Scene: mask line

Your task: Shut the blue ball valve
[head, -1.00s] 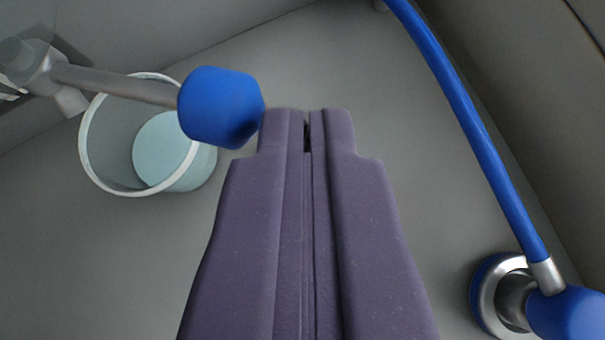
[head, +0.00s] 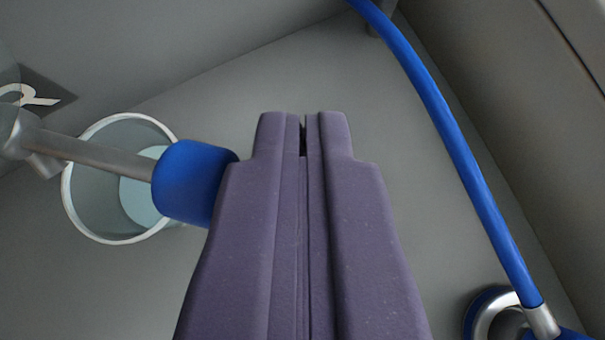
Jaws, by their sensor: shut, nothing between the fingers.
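The blue ball valve's lever shows at the left of the head view: a blue cylindrical grip (head: 190,182) on a grey metal rod (head: 95,155). The rod runs left to a grey metal fitting (head: 18,135) at the picture's edge. My gripper (head: 303,118) is purple, shut and empty, pointing up the middle of the view. Its left side overlaps the right end of the blue grip in the picture; I cannot tell whether they touch. The rest of the valve body is cut off at the left.
A translucent cup with a white rim (head: 85,232) and pale blue contents stands behind the lever. A blue hose (head: 445,130) curves down the right to a metal fitting (head: 541,320). Grey floor between gripper and hose is clear. A wall edge runs along the right.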

